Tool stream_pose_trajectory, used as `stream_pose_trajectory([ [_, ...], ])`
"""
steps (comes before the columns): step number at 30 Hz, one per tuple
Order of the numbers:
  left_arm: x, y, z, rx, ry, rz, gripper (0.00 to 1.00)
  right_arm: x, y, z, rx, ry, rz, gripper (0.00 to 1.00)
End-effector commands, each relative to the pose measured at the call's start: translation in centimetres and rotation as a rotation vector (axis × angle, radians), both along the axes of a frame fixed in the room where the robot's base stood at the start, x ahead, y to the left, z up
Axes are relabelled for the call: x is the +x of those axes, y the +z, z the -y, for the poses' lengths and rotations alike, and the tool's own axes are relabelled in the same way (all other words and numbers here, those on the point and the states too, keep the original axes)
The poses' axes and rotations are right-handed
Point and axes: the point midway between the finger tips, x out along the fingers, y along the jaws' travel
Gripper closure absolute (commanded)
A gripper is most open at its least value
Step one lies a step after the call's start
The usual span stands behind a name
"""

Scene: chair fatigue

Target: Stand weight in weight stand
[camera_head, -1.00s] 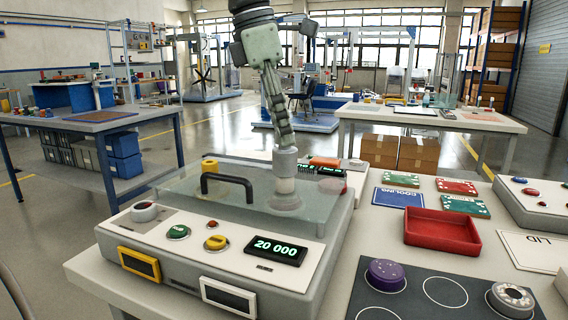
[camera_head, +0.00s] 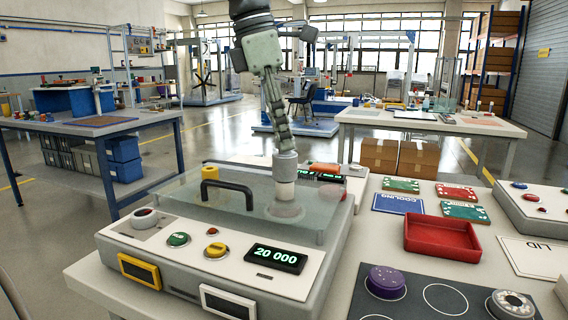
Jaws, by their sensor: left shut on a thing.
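My left gripper (camera_head: 276,132) comes down from the top centre, seen edge-on. It is shut on the top of an upright grey and white cylinder (camera_head: 284,172). The cylinder ends above a round disc (camera_head: 285,210) at the clear cover (camera_head: 225,205) of the console; I cannot tell whether they touch. A purple round piece (camera_head: 385,282) and a grey ring-topped piece (camera_head: 510,304) sit on a dark mat (camera_head: 420,278) with white circles. None of these is clearly labelled as the weight or its stand. My right gripper is not in view.
The console has a black handle (camera_head: 227,188), buttons and a display (camera_head: 276,257) reading 20 000. A red tray (camera_head: 440,237), coloured cards, a LID sheet (camera_head: 538,258) and another console (camera_head: 530,205) lie to the right. Two cartons (camera_head: 400,158) stand behind.

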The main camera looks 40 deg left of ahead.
Motion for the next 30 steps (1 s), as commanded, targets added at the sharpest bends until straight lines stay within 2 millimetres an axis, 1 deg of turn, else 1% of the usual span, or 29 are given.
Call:
stream_pose_trajectory([
  [1, 0.0, 0.5, 0.0, -0.001, 0.000, 0.004, 0.98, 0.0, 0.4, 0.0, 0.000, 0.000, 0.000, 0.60],
  [12, 0.0, 1.7, 0.0, -0.001, 0.000, 0.004, 0.98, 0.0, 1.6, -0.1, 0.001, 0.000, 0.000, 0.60],
  [30, 0.0, 3.3, 0.0, -0.001, 0.000, 0.004, 0.98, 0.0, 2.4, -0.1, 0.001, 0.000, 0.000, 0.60],
])
